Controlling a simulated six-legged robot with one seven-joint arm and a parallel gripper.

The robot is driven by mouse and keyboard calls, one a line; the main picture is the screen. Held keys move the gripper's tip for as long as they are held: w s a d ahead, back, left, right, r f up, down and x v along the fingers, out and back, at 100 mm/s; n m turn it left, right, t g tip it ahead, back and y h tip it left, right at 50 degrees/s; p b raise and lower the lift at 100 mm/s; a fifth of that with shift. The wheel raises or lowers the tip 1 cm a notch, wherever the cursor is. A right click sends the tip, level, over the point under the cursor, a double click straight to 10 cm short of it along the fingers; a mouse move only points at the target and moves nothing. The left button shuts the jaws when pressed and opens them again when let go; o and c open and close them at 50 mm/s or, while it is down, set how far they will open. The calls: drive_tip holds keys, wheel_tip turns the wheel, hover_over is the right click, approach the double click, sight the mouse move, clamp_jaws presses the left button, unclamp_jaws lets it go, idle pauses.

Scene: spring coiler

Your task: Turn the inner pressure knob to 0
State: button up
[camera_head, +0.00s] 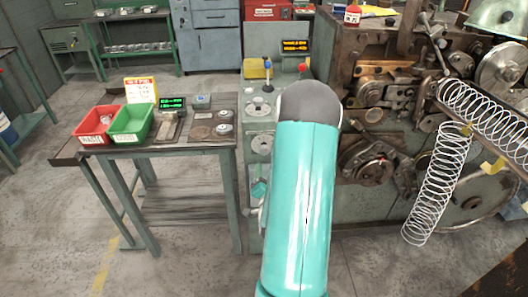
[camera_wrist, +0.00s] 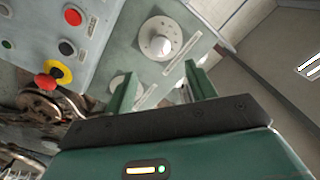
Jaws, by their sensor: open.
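Two round pale dials with knobs are on a grey-green panel in the wrist view. The upper dial (camera_wrist: 158,39) shows whole, with a bright knob at its centre. The lower dial (camera_wrist: 117,84) is partly hidden behind my left finger. I cannot read their labels or settings, nor tell which is the inner pressure knob. My gripper (camera_wrist: 161,84) is open and empty, its fingers pointing toward the panel, apart from the upper dial. In the head view, two dials show on the pedestal, upper (camera_head: 262,108) and lower (camera_head: 259,143); my teal arm hides the gripper there.
A red emergency button on a yellow ring (camera_wrist: 58,72) and other buttons sit left of the dials. A bench (camera_head: 190,148) with red and green bins stands left of the pedestal. The coiler machine (camera_head: 365,190) and wire springs (camera_head: 440,180) are at right.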

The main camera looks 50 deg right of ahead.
sight(264, 152)
drive_tip(key=x, duration=1.2)
drive_tip(key=shift+a, duration=0.1)
drive_tip(key=c, duration=1)
